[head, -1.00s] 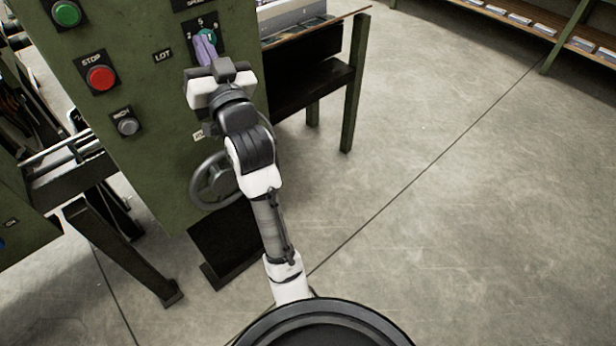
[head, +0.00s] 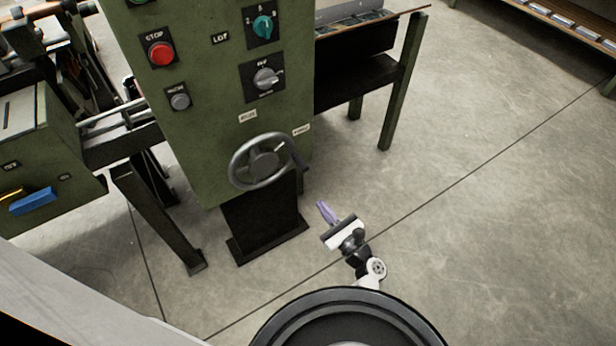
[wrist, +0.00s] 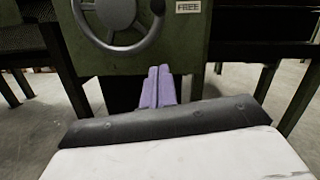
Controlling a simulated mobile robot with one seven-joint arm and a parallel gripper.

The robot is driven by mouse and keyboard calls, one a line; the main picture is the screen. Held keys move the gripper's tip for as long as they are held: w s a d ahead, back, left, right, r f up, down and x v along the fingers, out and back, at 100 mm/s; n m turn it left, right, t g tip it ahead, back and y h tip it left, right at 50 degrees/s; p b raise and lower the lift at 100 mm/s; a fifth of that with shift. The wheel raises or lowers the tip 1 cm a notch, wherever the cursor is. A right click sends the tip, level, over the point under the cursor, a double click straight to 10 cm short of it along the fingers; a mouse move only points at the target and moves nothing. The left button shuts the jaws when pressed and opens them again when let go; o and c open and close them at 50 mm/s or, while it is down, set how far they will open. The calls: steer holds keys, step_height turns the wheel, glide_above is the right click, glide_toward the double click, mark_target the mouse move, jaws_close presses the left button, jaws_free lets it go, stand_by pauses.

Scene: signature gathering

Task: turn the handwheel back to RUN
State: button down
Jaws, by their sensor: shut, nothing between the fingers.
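The grey handwheel (head: 262,162) is mounted low on the front of the green machine cabinet. It also shows at the top of the wrist view (wrist: 117,22). A small plate lies to its upper left (head: 247,117) and another to its upper right (head: 301,130); the right one reads FREE in the wrist view (wrist: 188,7). The other plate is too small to read for sure. My gripper (head: 322,206), with purple fingers, is shut and empty. It is below and to the right of the wheel, apart from it. In the wrist view the fingers (wrist: 158,86) show just below the wheel.
Above the wheel are a grey selector knob (head: 266,78), a teal lot knob (head: 263,26), a red STOP button (head: 160,53) and a grey button (head: 180,101). A dark pedestal (head: 262,222) stands under the wheel. A green table leg (head: 403,85) is at right. Open floor lies right.

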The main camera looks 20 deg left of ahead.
steer(key=w+a+r+m+t+p, duration=0.1)
steer(key=w+a+r+m+p, duration=0.1)
steer(key=w+a+r+p, duration=0.2)
steer(key=w+a+r, duration=0.1)
steer(key=a, duration=0.1)
steer(key=shift+a+r, duration=0.25)
steer(key=shift+a, duration=0.1)
